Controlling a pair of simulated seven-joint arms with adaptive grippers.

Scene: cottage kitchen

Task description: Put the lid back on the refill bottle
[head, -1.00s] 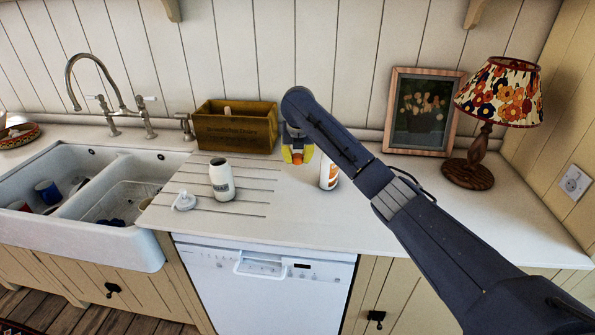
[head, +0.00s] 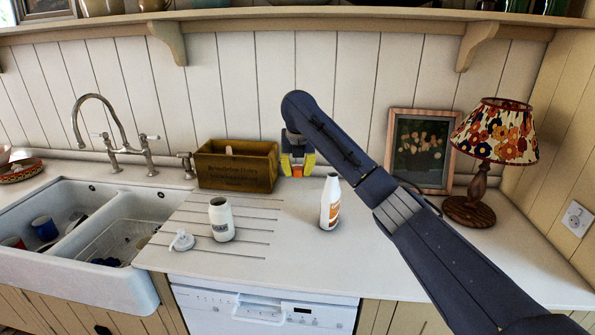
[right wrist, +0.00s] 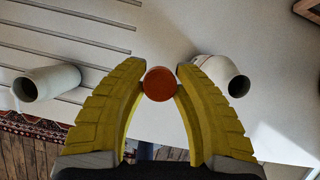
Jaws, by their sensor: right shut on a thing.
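My right gripper (head: 297,168) has yellow fingers shut on a small orange-red lid (right wrist: 160,84). It holds the lid in the air above the worktop, to the left of the refill bottle and higher than its neck in the head view. The refill bottle (head: 330,205) is white with an orange label and stands upright with no lid on it; in the right wrist view its open mouth (right wrist: 238,87) shows just right of the right fingertip. The arm is close to the bottle's right side in the head view. My left gripper is out of view.
A white dispenser bottle (head: 222,220) stands open on the grooved drainer, with a white pump top (head: 182,241) lying beside it. A wooden box (head: 236,168) stands behind. A picture frame (head: 422,150) and a lamp (head: 490,150) are at right. The sink (head: 80,265) is left.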

